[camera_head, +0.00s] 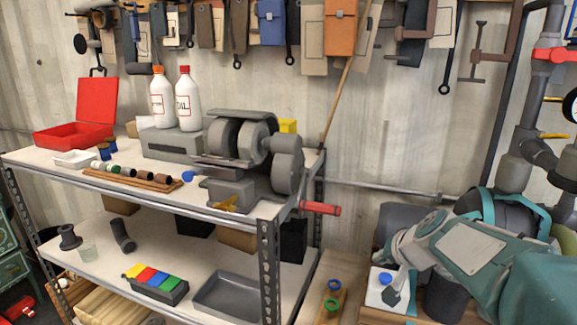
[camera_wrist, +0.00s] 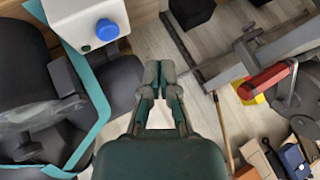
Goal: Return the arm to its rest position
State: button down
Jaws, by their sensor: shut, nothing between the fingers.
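My gripper (camera_wrist: 160,72) shows in the middle of the wrist view, with its two fingers closed together at the tips and nothing between them. In the head view, my teal and grey arm reaches in from the lower right, low beside the shelf. The gripper end there is small, near a white box with a blue knob (camera_head: 380,285). This box also shows at the top left of the wrist view (camera_wrist: 72,22), apart from the fingers.
A black object with a teal band (camera_wrist: 95,95) lies close left of my gripper. The metal shelf (camera_head: 268,270) carries a bench grinder (camera_head: 238,140), two white bottles (camera_head: 187,100) and an open red box (camera_head: 97,100). Pipes with a red valve (camera_head: 553,54) stand at the right.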

jog(key=s+a+n+g+h, duration=0.1)
jog(key=s+a+n, duration=0.1)
jog(key=s, duration=1)
jog(key=s+a+f+n+g+h, duration=0.1)
jog(key=s+a, duration=0.3)
jog(key=s, duration=0.7)
jog(key=shift+s+a+f+n, duration=0.25)
jog(key=shift+s+n, duration=0.1)
jog(key=shift+n, duration=0.55)
jog(key=shift+d, duration=0.1)
